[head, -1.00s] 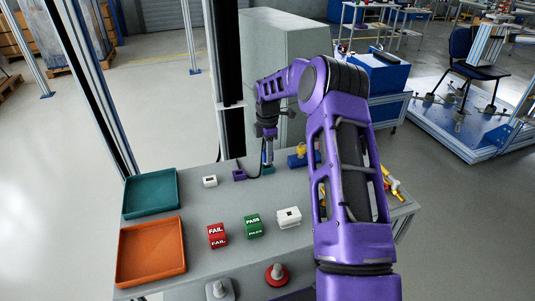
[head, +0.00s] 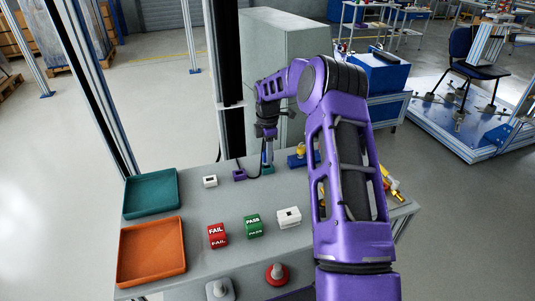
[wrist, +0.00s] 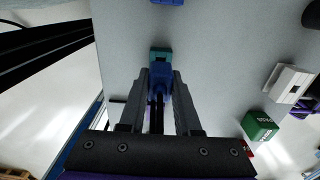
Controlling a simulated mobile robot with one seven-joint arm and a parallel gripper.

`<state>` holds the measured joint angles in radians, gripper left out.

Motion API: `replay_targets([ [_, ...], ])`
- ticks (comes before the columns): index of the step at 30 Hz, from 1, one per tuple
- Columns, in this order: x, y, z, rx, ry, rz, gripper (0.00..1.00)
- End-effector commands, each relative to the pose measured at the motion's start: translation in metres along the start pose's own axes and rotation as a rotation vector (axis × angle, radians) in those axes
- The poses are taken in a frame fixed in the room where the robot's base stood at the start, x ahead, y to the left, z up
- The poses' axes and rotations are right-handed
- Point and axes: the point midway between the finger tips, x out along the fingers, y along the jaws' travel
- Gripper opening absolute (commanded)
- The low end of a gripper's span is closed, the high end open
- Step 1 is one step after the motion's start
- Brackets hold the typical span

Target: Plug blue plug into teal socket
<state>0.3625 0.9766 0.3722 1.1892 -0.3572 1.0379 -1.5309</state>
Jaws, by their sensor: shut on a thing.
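My gripper (head: 268,157) is at the far side of the grey table, pointing down over the teal socket (head: 267,169). In the wrist view my gripper (wrist: 160,85) is shut on the blue plug (wrist: 160,74), which sits between the two fingers. The plug's front end meets the teal socket (wrist: 160,53) in that view, with no gap to be seen. How deep it sits in the socket is hidden. In the head view the plug is too small and covered to make out.
A purple socket (head: 239,175) with a dark cable stands just left of the teal one, and a blue block (head: 297,161) to the right. A white block (head: 210,181), FAIL block (head: 217,236), PASS block (head: 253,225), teal tray (head: 151,193) and orange tray (head: 152,251) are nearby.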

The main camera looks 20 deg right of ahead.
Motion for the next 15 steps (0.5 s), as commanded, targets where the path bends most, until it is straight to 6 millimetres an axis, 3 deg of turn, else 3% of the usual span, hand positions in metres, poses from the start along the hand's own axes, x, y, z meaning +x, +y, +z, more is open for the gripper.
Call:
replay_targets([
  [15, 0.012, 0.0, 0.0, 0.0, 0.0, 0.0, 0.0],
])
